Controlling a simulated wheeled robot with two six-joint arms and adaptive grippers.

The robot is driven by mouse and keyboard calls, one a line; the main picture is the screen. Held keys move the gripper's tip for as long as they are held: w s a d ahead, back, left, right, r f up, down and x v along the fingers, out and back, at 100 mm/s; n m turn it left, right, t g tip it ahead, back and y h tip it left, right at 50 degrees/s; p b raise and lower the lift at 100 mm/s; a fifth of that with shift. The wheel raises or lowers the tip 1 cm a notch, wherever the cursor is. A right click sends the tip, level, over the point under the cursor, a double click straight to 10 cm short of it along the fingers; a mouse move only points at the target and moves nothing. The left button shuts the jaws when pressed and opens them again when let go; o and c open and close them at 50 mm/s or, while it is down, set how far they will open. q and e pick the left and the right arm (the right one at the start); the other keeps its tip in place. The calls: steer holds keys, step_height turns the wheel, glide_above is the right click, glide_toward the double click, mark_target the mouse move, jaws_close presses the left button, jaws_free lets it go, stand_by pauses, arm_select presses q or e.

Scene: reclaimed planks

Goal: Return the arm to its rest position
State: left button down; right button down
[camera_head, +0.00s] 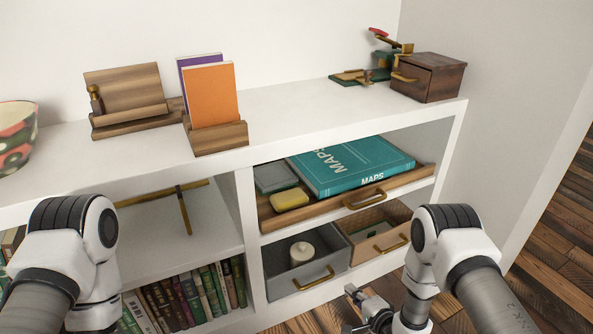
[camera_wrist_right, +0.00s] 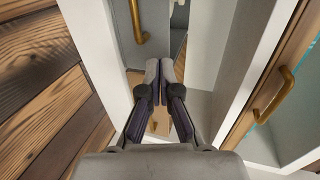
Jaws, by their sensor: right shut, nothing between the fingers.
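My right arm (camera_head: 455,265) comes in at the lower right of the head view. Its gripper (camera_head: 354,293) is low in front of the shelf unit, below the lower drawers, and partly hidden by my own arm. In the right wrist view the gripper (camera_wrist_right: 164,73) has its fingers together, with nothing between them. It points toward the white shelf frame and stands apart from the drawer handles. My left arm (camera_head: 75,250) shows at the lower left, but its gripper is out of view.
The white shelf unit (camera_head: 290,105) holds a pulled-out wooden tray (camera_head: 400,184) with a teal MAPS book (camera_head: 350,165) and yellow block (camera_head: 289,199). Below, a grey drawer (camera_head: 315,272) holding a white candle (camera_head: 302,253) and a wooden drawer (camera_head: 384,244) are open. Plank floor (camera_head: 555,265) is clear at right.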

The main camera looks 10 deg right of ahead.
steer(key=s+d+n+g+h+p, duration=0.2)
steer(key=s+n+g, duration=0.45)
steer(key=s, duration=1.05)
steer(key=s+d+n+g+h, duration=0.25)
steer(key=s+n+g, duration=0.4)
steer(key=s, duration=0.95)
step_height(320, 180, up, 38)
steer(key=p, duration=3.8)
steer(key=shift+s+a+f+n+g+p, duration=0.15)
steer(key=shift+s+f+n+g+p, duration=0.05)
steer(key=shift+s+n+g+p, duration=0.1)
steer(key=shift+h, duration=0.25)
